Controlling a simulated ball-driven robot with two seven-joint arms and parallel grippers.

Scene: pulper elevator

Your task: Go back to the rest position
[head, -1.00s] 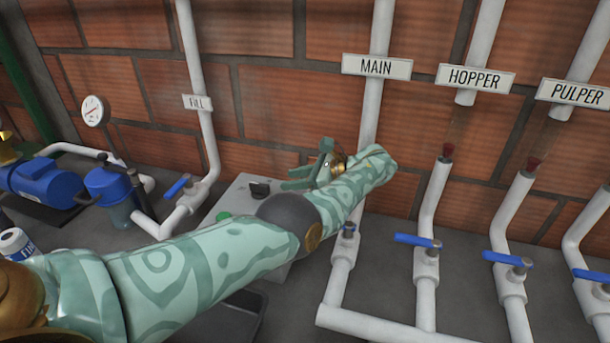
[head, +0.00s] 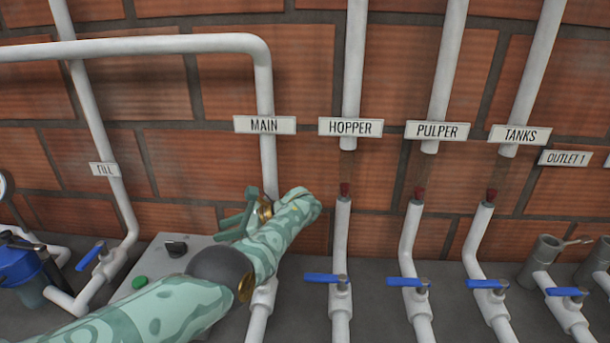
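My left arm comes in from the lower left. Its gripper (head: 236,220) is in front of the brick wall, just left of the MAIN pipe (head: 268,170) and below the MAIN sign (head: 264,125). The green fingers point left and look spread apart, with nothing visible between them. The forearm covers the lower part of the MAIN pipe, and its valve handle is not visible. My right gripper is not in view.
A grey control box (head: 165,260) with a black knob and green button stands under my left arm. Blue-handled valves on the HOPPER (head: 328,278), PULPER (head: 408,282) and TANKS (head: 486,284) pipes stand to the right. The FILL valve (head: 90,256) is at left.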

